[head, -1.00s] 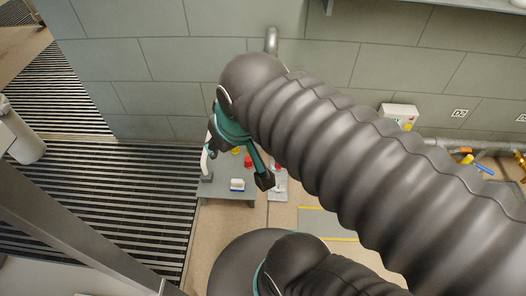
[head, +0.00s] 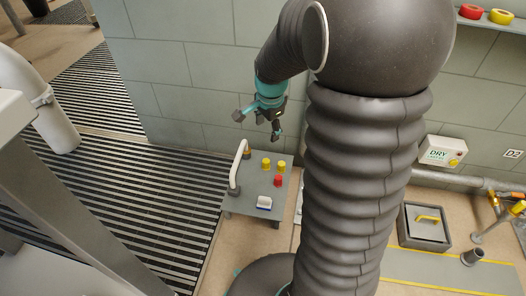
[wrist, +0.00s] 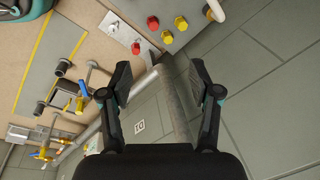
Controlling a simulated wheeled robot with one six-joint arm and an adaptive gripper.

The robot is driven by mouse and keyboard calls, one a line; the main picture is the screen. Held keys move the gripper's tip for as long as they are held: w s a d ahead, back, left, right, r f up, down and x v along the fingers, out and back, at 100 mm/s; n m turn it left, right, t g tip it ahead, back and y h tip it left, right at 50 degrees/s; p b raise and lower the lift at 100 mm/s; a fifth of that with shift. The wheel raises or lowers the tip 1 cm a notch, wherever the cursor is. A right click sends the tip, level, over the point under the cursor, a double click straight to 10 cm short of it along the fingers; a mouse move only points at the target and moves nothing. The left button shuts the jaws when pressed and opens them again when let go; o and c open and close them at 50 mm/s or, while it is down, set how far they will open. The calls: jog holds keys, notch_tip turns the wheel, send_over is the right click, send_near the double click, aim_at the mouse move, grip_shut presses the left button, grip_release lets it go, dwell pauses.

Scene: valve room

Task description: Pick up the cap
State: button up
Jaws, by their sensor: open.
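Several small caps stand on a low grey table in the head view: a red cap (head: 278,181), a yellow cap (head: 266,164) and another yellow cap (head: 282,166). In the wrist view the red cap (wrist: 152,22) and the yellow caps (wrist: 181,22) (wrist: 167,37) show near the top edge. Which cap is meant, I cannot tell. My gripper (head: 257,126) is open and empty, above and behind the table, near the wall. In the wrist view its fingers (wrist: 160,80) are spread wide, with the caps beyond them.
The block wall (head: 190,60) is close behind my gripper. Pipes and valves (head: 510,205) are at right.

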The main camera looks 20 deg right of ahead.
jog(key=w+d+f+m+g+b, duration=0.1)
jog(key=w+d+f+m, duration=0.15)
jog(key=f, duration=0.45)
jog(key=w+d+f+m, duration=0.1)
jog(key=d+f+m, duration=0.15)
jog(key=f, duration=0.45)
jog(key=w+d+f+m+g+b, duration=0.1)
jog(key=w+d+f+m, duration=0.15)
jog(key=f, duration=0.35)
jog(key=m+b, duration=0.2)
send_near(279, 177)
notch_tip(279, 177, down, 5)
jog(key=shift+w+a+f, duration=0.1)
jog(key=shift+f, duration=0.15)
jog(key=shift+d+f+b, duration=0.2)
jog(key=shift+f+b, duration=0.1)
jog(key=shift+f, duration=2.55)
jog(key=c, duration=1)
